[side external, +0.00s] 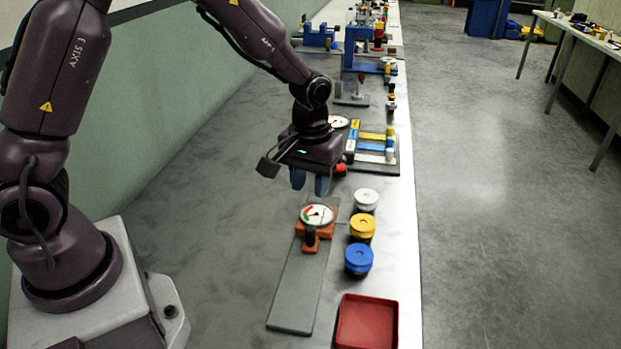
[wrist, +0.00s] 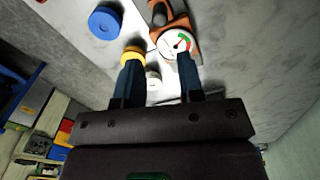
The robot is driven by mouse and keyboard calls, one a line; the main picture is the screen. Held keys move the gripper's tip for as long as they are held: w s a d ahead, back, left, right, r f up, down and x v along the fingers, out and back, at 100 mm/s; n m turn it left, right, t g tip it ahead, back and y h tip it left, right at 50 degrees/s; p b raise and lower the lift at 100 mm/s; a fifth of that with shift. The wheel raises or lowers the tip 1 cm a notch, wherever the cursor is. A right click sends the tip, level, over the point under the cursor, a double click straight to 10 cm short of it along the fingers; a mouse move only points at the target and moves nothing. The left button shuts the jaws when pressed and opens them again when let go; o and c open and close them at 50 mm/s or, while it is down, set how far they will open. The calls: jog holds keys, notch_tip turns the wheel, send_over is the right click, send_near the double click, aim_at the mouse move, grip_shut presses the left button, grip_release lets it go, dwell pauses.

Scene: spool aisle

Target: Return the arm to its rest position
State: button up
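My gripper (side external: 310,184) hangs fingers-down above the far end of a grey plate in the side external view, just beyond the round gauge (side external: 317,215) with its orange mount (side external: 325,231). Its two blue fingers are apart and nothing is between them. In the wrist view my gripper (wrist: 158,68) also shows open, with the gauge (wrist: 176,44) near one fingertip and the yellow spool (wrist: 133,53) near the other. The white spool (wrist: 153,76) shows beyond the gap, partly hidden. My arm is bent and reaches out over the bench.
White (side external: 366,198), yellow (side external: 362,226) and blue (side external: 358,258) spools stand in a row right of the grey plate (side external: 296,291). A red tray (side external: 367,322) is at the near edge. Several fixtures line the bench behind. Bare bench (side external: 205,215) lies left of the plate.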

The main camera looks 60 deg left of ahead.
jog(key=shift+r, duration=0.2)
jog(key=s+r+m+t, duration=0.5)
jog(key=s+r+m, duration=0.1)
jog(key=s+r, duration=1.2)
jog(key=shift+s+a+r+t, duration=0.3)
jog(key=shift+a+r, duration=0.05)
jog(key=shift+r, duration=0.05)
